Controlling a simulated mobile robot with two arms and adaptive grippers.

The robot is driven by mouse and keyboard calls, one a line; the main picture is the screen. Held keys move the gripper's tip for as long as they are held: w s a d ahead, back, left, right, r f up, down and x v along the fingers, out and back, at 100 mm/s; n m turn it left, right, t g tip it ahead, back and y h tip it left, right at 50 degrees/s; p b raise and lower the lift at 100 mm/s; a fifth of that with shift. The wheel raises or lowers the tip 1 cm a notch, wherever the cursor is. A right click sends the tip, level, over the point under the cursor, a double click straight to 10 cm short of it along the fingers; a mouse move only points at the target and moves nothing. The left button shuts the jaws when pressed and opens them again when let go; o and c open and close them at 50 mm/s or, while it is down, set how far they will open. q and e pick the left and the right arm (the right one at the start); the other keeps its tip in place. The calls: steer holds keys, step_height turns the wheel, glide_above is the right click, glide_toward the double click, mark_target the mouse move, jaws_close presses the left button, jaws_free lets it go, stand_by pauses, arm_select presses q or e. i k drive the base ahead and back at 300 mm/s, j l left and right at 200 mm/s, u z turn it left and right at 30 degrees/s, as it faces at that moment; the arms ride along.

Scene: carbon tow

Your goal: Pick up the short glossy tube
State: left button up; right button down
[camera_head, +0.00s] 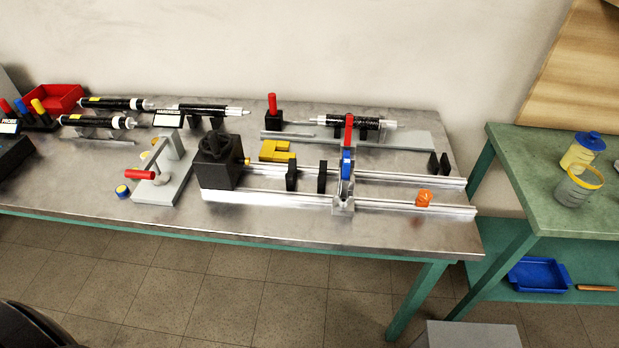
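Several dark glossy tubes with pale ends lie along the back of the metal bench. One tube with a yellow mark (112,103) is at the back left. Another tube with a yellow mark (95,122) lies just in front of it. A third tube (205,109) rests on a black stand behind a small label plate (168,119). A fourth tube (335,120) lies on black supports at the right, partly hidden by a red upright part. I cannot tell which is the short one. Neither of my grippers is in view.
A rail fixture with a black block (217,162) and two long rails (270,198) fills the bench's middle and right. A press with a red handle (139,174) stands left of it. A red bin (52,98) is at the back left. A green table (520,165) stands at the right.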

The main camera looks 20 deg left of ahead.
mark_target(191, 110)
steer(key=u, duration=1.3)
steer(key=i+j+z, duration=0.15)
steer(key=j, duration=0.8)
steer(key=k, duration=0.05)
